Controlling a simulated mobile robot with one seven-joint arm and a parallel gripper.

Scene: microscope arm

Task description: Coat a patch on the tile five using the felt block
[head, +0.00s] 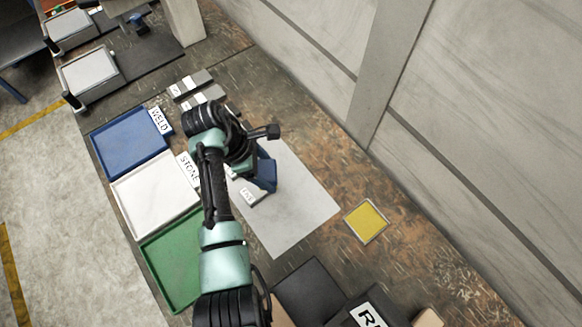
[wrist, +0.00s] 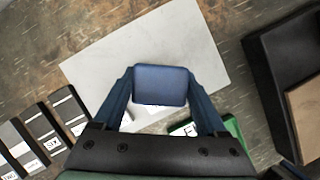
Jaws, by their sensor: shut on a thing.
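My gripper (wrist: 160,92) is shut on a dark blue block, which I take to be the felt block (wrist: 161,84). The block sits between the two blue fingers and also shows in the head view (head: 266,172). It is over the pale grey sheet (head: 305,205). A tile with a white label (head: 249,194) lies on the sheet just beside and below the block. Its label is too blurred to read surely, and my arm hides part of it. Whether block and tile touch cannot be told. In the wrist view the block and fingers hide most of that tile.
A yellow pad (head: 367,221) in a pale frame lies right of the sheet. Blue (head: 131,143), white (head: 150,190) and green (head: 165,265) trays line the left. Several labelled grey tiles (wrist: 40,126) stand in a row. Black boxes (head: 312,290) are at the front. A wall bounds the right.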

